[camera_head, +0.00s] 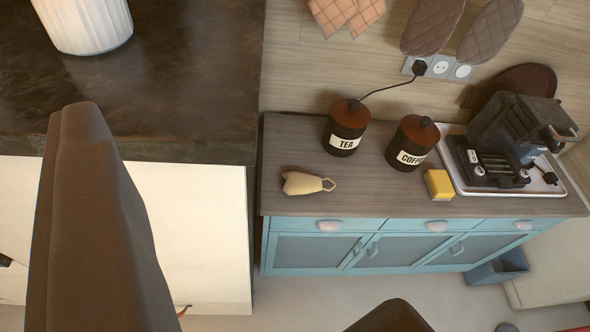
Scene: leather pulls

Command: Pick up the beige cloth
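The beige cloth (303,183) lies bunched on the wooden top of the blue cabinet, near its left front part, with a small loop at its right end. My gripper (238,208) shows as two dark fingers, a large one at the left and the tip of another at the bottom edge. The fingers are wide apart, with nothing held between them. The gripper is apart from the cloth, which shows to the right of the large finger and is not hidden by it.
The tea canister (347,127) and coffee canister (412,143) stand behind the cloth. A yellow box (439,185) lies to its right. A coffee machine (517,128) sits on a white tray (466,187). A dark countertop (190,80) is at the left. Bare wood surrounds the cloth.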

